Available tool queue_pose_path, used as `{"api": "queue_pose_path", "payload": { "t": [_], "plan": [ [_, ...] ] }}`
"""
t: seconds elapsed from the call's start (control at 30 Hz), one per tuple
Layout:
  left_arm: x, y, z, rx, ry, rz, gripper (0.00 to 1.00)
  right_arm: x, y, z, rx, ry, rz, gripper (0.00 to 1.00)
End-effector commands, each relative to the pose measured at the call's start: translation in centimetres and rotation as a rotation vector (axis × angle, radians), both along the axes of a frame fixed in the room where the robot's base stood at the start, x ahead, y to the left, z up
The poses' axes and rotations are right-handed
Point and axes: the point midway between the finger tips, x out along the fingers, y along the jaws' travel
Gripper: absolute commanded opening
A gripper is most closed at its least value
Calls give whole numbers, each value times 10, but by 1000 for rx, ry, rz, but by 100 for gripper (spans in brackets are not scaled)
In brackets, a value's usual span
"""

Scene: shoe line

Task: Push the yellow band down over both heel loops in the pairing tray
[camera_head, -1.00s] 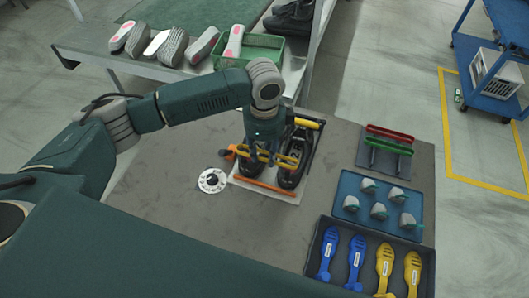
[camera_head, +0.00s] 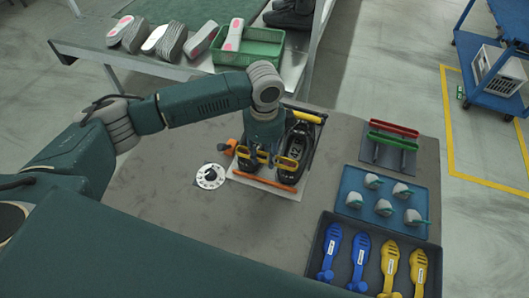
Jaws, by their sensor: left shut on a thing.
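The pairing tray, a pale plate with an orange front bar (camera_head: 265,181), lies on the grey table. It holds a pair of dark shoes; the right shoe (camera_head: 300,143) shows better, and my arm and gripper cover much of the left one. My left gripper (camera_head: 261,162) points down over the heel end at the tray's front and is shut on the yellow band. The yellow band (camera_head: 287,163) shows on both sides of the fingers, across the heels. The heel loops are too small and covered to tell how the band sits on them. My right gripper is not in view.
A white dial (camera_head: 210,176) lies left of the tray. To the right are a rack with red and green bars (camera_head: 390,140), a blue tray of grey pieces (camera_head: 350,184) and a dark bin of blue and yellow shoe forms (camera_head: 323,222). A bench with soles and a green crate (camera_head: 262,48) stands behind.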

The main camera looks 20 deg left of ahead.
Motion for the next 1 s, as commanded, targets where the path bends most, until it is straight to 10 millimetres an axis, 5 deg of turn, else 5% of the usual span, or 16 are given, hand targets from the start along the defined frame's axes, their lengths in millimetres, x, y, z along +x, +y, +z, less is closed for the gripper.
{"api": "queue_pose_path", "payload": {
  "t": [1.0],
  "plan": [
    [0,-1,-11,-2,1,-1,20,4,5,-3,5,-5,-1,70]
  ]
}}
